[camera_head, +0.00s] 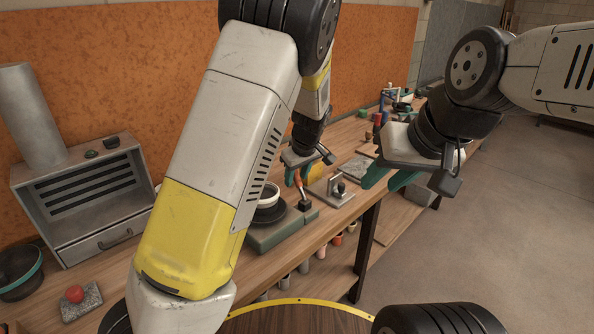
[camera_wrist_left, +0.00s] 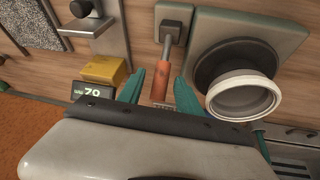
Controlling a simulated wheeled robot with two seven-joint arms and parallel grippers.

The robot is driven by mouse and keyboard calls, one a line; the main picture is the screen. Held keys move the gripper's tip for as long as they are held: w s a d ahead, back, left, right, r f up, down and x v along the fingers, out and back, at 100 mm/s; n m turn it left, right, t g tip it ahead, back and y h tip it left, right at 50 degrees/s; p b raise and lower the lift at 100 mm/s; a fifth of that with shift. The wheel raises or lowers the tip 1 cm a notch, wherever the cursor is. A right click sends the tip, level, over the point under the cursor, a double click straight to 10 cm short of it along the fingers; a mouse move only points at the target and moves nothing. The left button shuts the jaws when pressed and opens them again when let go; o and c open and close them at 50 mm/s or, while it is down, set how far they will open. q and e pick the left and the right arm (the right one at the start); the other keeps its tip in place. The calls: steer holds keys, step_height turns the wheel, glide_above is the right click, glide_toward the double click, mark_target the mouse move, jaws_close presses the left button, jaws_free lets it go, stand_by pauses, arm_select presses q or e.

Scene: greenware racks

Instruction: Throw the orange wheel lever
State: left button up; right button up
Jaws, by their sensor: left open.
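The orange wheel lever (camera_head: 299,188) stands on a small block at the wheel's near right. In the left wrist view its orange handle (camera_wrist_left: 161,82) runs up to a metal rod and square base. My left gripper (camera_head: 298,177) is open, and in the wrist view its teal fingers (camera_wrist_left: 160,92) lie on both sides of the handle with gaps. The wheel, a dark disc (camera_wrist_left: 222,53) on a grey-green base (camera_head: 275,234), carries a white-rimmed bowl (camera_wrist_left: 245,97). My right gripper (camera_head: 389,179) is off to the right, empty, its teal fingers seemingly apart.
A metal plate with a dark knob (camera_head: 337,189) stands right of the lever. A yellow block (camera_wrist_left: 105,69) and a black "70" sign (camera_wrist_left: 92,89) are near my left fingers. A grey cabinet (camera_head: 90,190) stands at left. Cups sit on the shelf below.

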arm_select(q)
steer(key=shift+w+f, duration=0.15)
steer(key=shift+f, duration=0.2)
jaws_close()
stand_by(1.2)
